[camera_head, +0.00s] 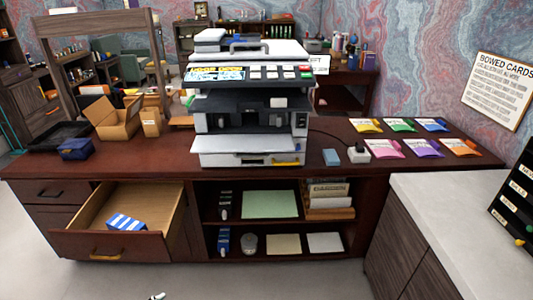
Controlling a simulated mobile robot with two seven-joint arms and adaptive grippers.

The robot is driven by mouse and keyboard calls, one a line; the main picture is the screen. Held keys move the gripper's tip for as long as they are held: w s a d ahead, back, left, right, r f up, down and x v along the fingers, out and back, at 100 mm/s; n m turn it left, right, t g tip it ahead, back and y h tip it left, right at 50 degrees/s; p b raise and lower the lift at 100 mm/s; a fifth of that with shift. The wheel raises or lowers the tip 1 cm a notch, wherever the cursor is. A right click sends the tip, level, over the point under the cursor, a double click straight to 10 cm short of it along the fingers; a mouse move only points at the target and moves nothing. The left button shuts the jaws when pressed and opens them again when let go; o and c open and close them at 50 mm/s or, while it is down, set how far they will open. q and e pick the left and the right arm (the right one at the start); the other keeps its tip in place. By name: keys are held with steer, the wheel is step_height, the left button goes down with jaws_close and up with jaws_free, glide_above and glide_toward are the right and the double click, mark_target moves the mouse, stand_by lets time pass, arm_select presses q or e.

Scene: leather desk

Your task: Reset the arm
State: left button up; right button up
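Neither of my arms shows clearly in the head view. A small white and dark piece (155,297) pokes in at the bottom edge, left of the middle; too little of it shows to tell what it is. No gripper fingers can be made out, and nothing is seen held.
A dark red desk (340,135) spans the view, bearing a large printer (250,110). Its left drawer (110,243) is pulled out with a blue-and-white item (126,222) inside. Coloured packets (421,147) lie at the right. A pale counter (450,210) stands at the right front.

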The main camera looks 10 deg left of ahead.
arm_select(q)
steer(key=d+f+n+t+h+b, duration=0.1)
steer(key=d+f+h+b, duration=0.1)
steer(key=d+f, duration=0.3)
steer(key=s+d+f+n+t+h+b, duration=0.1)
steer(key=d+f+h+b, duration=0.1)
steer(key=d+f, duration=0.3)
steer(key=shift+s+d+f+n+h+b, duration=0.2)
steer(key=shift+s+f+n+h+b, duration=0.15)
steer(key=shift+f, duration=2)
